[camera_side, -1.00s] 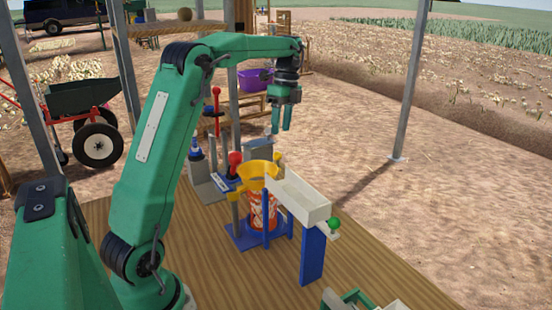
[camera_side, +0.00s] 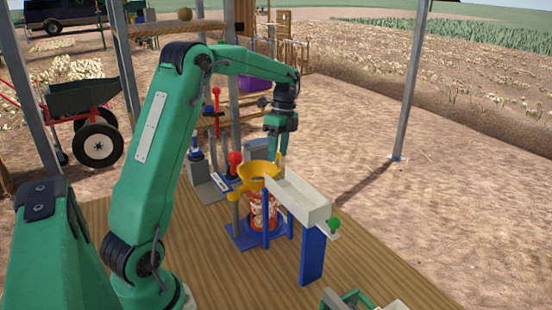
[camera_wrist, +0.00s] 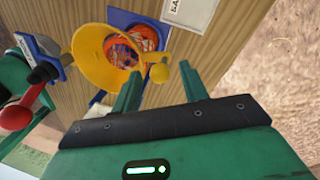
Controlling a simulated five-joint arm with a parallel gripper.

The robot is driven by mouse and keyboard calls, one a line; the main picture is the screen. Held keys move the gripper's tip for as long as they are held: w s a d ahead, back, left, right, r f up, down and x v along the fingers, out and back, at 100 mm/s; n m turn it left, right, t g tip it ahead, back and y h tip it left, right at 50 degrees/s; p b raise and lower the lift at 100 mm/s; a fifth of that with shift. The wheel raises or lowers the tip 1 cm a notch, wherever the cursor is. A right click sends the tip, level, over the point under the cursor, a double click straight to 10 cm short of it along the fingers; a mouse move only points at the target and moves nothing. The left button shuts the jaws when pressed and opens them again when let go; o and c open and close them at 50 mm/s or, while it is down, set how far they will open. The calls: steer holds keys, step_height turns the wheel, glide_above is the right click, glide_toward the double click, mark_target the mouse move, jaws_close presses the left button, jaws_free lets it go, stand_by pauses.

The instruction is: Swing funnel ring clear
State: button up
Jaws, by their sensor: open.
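The yellow funnel ring (camera_side: 252,172) sits over an orange-and-white net bag (camera_side: 262,212) on a blue stand (camera_side: 240,236). In the wrist view the yellow ring (camera_wrist: 95,62) shows from above, with the orange net (camera_wrist: 124,50) inside and beside it. A small yellow knob (camera_wrist: 159,73) sticks out from the ring's right side. My gripper (camera_side: 276,155) is above and just behind the ring in the side view. In the wrist view my gripper (camera_wrist: 160,85) is open, its green fingers apart on either side of the knob, not visibly touching it.
A white chute tray (camera_side: 302,200) with a green knob (camera_side: 334,223) stands right of the ring on a blue post (camera_side: 312,256). Red-knobbed levers (camera_side: 235,160) stand left of the ring.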

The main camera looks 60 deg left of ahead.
steer(key=shift+c, duration=0.4)
jaws_close()
steer(key=shift+a, duration=0.1)
steer(key=s+a+n, duration=0.6)
steer(key=a+n, duration=0.1)
steer(key=a, duration=0.2)
steer(key=shift+s+n, duration=0.3)
steer(key=shift+n, duration=0.1)
steer(key=shift+a, duration=0.1)
steer(key=shift+o, duration=0.4)
jaws_free()
